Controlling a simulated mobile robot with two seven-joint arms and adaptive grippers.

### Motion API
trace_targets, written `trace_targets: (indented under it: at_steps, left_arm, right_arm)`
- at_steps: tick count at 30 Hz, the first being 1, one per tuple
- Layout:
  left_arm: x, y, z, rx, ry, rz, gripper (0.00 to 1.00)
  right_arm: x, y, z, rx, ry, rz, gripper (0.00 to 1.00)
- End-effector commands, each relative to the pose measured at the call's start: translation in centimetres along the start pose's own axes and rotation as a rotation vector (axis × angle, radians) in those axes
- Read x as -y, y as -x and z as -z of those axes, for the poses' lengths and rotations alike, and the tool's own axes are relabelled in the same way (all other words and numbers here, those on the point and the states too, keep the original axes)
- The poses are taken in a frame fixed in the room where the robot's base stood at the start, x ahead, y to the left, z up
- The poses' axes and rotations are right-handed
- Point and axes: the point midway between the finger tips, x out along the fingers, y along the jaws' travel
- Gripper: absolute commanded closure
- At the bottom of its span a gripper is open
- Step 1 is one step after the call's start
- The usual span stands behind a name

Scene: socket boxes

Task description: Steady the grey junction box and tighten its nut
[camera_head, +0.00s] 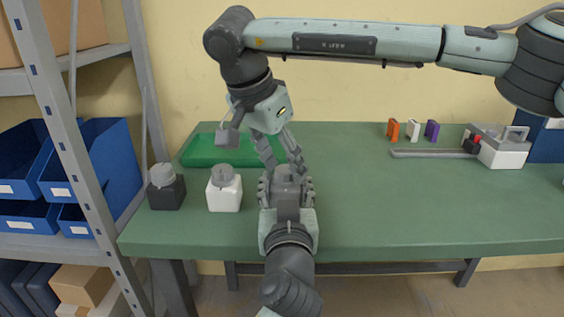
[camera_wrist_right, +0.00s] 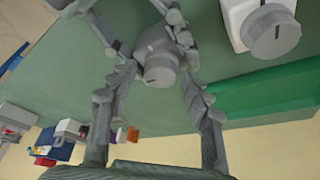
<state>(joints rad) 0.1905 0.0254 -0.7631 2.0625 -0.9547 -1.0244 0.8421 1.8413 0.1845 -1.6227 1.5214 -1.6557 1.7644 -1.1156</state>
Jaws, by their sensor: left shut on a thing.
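The grey junction box (camera_head: 288,174) with its round grey nut (camera_wrist_right: 160,71) is near the table's middle. My left gripper (camera_head: 286,187) comes in from the front and is shut on the box, its fingers along the sides. My right gripper (camera_head: 279,160) points down from above. In the wrist view its two fingers (camera_wrist_right: 159,68) are spread apart, one on each side of the nut in the picture. A clear gap shows between fingers and nut, and I cannot tell how deep they reach. The lower box is mostly hidden by the left gripper.
A white box (camera_head: 224,190) and a black box (camera_head: 166,189), each with a grey nut, stand to the left. A green tray (camera_head: 205,158) lies behind them. Orange, white and purple blocks (camera_head: 413,131) and a grey-white device (camera_head: 503,150) are at the back right.

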Motion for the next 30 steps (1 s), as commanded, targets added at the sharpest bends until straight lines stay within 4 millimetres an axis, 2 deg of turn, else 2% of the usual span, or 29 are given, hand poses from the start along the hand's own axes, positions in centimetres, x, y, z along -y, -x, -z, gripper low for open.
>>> trace_targets:
  at_steps: [1,9,10,20,30]
  left_arm:
    - [-0.01,0.01,0.01,0.0,0.0,0.0,0.85]
    - [0.0,0.0,0.0,0.0,0.0,0.0,0.85]
    - [0.0,0.0,0.0,0.0,0.0,0.0,0.85]
    - [0.02,-0.01,-0.01,0.0,0.0,0.0,0.85]
    - [0.01,-0.01,-0.02,0.001,0.0,0.0,0.85]
  right_arm:
    - [0.01,0.02,0.0,0.0,0.0,0.0,0.6]
    - [0.01,0.05,0.0,0.0,0.0,0.0,0.94]
    - [0.01,0.05,0.0,0.0,0.0,0.0,0.96]
    - [0.11,0.08,-0.06,0.001,-0.049,-0.021,0.96]
    - [0.39,0.08,0.0,0.001,-0.277,-0.114,0.96]
